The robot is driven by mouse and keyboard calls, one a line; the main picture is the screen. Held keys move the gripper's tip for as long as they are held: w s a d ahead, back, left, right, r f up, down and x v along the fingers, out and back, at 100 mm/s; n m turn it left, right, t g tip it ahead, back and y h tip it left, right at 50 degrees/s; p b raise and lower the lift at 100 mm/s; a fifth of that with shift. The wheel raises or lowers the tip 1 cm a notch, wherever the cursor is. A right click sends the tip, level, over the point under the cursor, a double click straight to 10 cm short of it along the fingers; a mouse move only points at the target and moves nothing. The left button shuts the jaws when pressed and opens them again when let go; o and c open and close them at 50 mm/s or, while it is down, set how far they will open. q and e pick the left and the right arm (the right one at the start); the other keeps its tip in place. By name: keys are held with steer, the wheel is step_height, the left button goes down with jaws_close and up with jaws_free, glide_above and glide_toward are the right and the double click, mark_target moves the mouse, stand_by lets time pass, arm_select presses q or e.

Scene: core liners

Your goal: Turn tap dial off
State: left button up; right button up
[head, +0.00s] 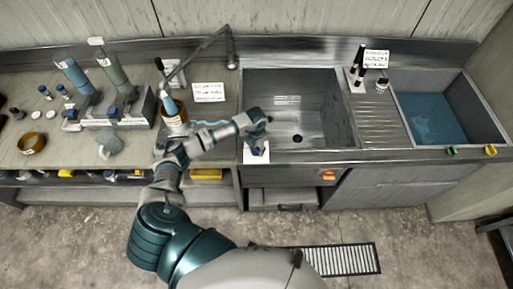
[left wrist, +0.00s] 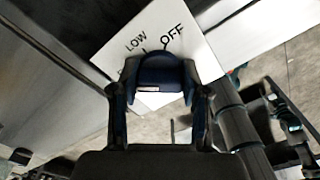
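The tap dial (left wrist: 160,78) is a dark blue knob with a small pale mark. It sits on a white label plate (left wrist: 187,32) reading LOW and OFF; other lettering is hidden behind the dial and finger. In the head view the white plate (head: 257,157) is at the sink's front left corner. My left gripper (left wrist: 160,88) has one finger on each side of the dial, with no clear gap, and appears shut on it. In the head view my left gripper (head: 258,122) is above the plate. The sink (head: 318,103) lies just right of it. My right gripper does not show.
A rack (head: 118,121) with tubes is further left. A blue-bottomed basin (head: 430,117) is at right.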

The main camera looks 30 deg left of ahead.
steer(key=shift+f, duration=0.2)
arm_select(q)
steer(key=m+b, duration=0.3)
steer(key=shift+f, duration=0.15)
steer(key=m+b, duration=0.3)
steer(key=m, duration=0.1)
steer(key=shift+m+b, duration=0.3)
steer(key=shift+b, duration=0.1)
steer(key=m+b, duration=0.3)
steer(key=m, duration=0.1)
steer(key=shift+m+b, duration=0.3)
steer(key=m+b, duration=0.2)
steer(key=m, duration=0.1)
steer(key=shift+m+b, duration=0.3)
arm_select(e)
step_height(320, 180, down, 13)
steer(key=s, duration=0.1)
arm_select(q)
steer(key=m+b, duration=0.2)
steer(key=m, duration=0.1)
steer(key=shift+r+m+b, duration=0.3)
steer(key=shift+m, duration=0.3)
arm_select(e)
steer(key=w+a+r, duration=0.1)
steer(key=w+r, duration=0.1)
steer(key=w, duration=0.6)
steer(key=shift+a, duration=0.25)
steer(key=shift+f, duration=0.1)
